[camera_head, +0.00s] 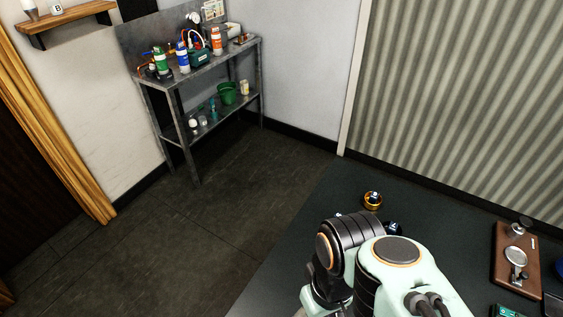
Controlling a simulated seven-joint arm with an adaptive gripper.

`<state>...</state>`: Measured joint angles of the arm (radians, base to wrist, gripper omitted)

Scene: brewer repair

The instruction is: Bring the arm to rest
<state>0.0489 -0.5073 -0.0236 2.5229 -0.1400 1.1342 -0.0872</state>
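My arm rises over the dark table (322,200) at the bottom centre of the head view. Its pale green links and black joints are bent close to the camera. My gripper cannot be made out; it is hidden behind or below the arm links or out of the frame. No held object shows.
A small round brass-coloured item (373,201) stands on the table just beyond my arm. A brown board (517,262) with metal tools lies at the right. A grey metal shelf (200,80) with bottles stands at the back wall. Open floor (190,240) lies left of the table.

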